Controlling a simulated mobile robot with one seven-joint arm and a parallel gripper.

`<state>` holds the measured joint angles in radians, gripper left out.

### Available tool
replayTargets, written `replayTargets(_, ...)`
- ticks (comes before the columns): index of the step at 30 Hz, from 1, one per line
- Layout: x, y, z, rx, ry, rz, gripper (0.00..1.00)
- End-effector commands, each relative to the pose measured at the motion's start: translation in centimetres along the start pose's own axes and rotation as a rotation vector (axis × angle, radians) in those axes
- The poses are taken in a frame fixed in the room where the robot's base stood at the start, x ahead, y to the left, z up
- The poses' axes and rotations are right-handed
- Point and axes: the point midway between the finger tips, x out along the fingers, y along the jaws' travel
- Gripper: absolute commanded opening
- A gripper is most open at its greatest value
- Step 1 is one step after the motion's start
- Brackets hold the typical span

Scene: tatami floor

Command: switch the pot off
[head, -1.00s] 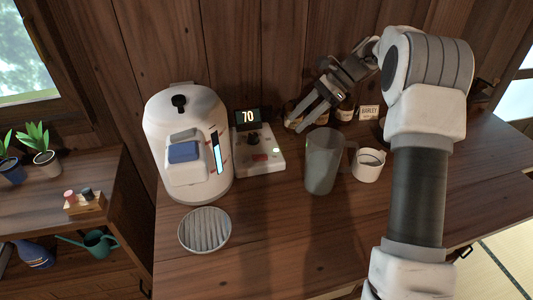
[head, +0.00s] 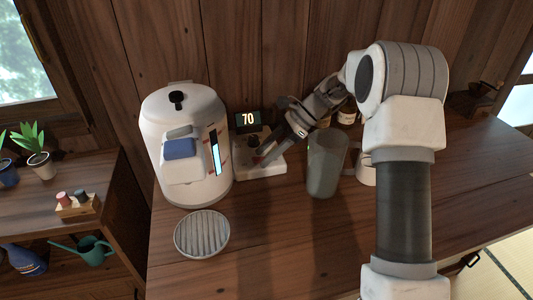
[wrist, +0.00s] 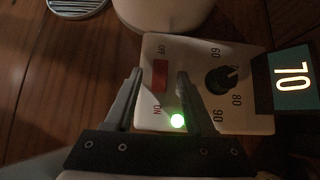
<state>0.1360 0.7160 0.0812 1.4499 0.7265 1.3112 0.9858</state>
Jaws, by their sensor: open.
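The white pot (head: 185,140) stands on the wooden counter with a blue button on its front and a lit level strip. Beside it is the white control box (head: 270,168), with a display reading 70. In the wrist view the control box (wrist: 205,105) shows a red switch (wrist: 160,73) between the OFF and ON marks, a dark dial (wrist: 220,80) and a lit green lamp (wrist: 177,121) near ON. My gripper (head: 259,160) is over the box, open. In the wrist view my gripper (wrist: 158,72) has its fingers on either side of the red switch, apart from each other; contact cannot be told.
A translucent pitcher (head: 326,165) stands close to the right of the box, with a white cup (head: 366,170) partly hidden behind my arm. A round ribbed tray (head: 202,234) lies in front of the pot. Brown jars (head: 347,114) stand at the back.

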Motion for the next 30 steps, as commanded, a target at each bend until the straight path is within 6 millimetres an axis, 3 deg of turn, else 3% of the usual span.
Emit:
replayTargets(2, 0.0, 0.0, 0.0, 0.000, 0.000, 0.000, 0.53)
replayTargets(11, 0.0, 0.0, 0.0, 0.000, 0.000, 0.001, 0.00)
replayTargets(20, -0.1, 0.0, 0.2, 0.000, 0.010, 0.002, 0.00)
replayTargets(30, -0.2, 0.1, 1.2, 0.001, 0.197, 0.006, 0.00)
